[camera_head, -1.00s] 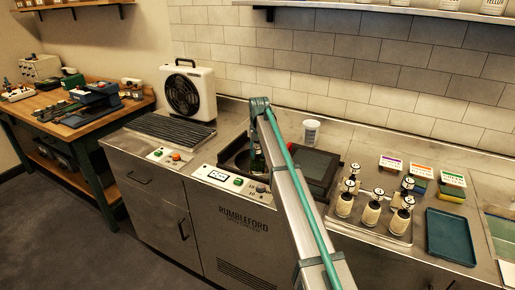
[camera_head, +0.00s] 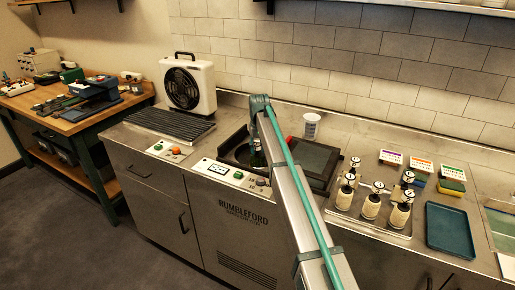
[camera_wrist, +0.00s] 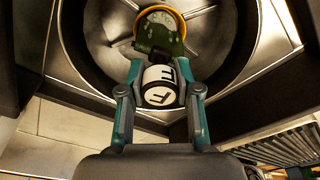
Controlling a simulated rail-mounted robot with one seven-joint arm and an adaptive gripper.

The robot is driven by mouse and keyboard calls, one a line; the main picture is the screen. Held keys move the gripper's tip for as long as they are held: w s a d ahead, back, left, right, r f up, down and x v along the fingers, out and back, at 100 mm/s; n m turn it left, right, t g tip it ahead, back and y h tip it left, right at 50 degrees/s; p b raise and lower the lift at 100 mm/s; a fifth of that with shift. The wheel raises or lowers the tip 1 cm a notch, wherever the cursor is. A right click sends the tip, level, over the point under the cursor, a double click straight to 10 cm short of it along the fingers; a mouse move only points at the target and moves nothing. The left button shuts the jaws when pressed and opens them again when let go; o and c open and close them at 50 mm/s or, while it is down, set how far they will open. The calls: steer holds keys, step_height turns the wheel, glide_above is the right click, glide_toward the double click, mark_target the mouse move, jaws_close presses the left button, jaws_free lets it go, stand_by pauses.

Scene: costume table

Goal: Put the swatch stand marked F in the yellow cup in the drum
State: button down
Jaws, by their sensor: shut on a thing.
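The swatch stand marked F (camera_wrist: 160,84), with a white and black lettered end, is between the fingers of my gripper (camera_wrist: 160,95) in the wrist view. A dark green part extends beyond it toward a yellow ring (camera_wrist: 161,10), which looks like the rim of the yellow cup. I cannot tell whether the stand is inside the cup or only over it. The round metal drum (camera_wrist: 101,45) surrounds them. In the head view my gripper (camera_head: 256,152) is at the opening of the drum (camera_head: 230,152), partly hidden by my arm. The cup is not clear there.
A dark square lid or panel (camera_head: 313,160) lies right of the drum. Several cream pieces with round marked tops (camera_head: 371,206) stand on a tray farther right. A blue tray (camera_head: 450,231), a white cup (camera_head: 311,125) and a fan (camera_head: 188,83) are also on the counter.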

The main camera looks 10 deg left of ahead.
steer(key=shift+f, duration=0.35)
stand_by(0.3)
steer(key=shift+c, duration=1.6)
jaws_free()
steer(key=shift+r, duration=0.1)
steer(key=shift+r+p, duration=1.8)
steer(key=shift+r, duration=1.6)
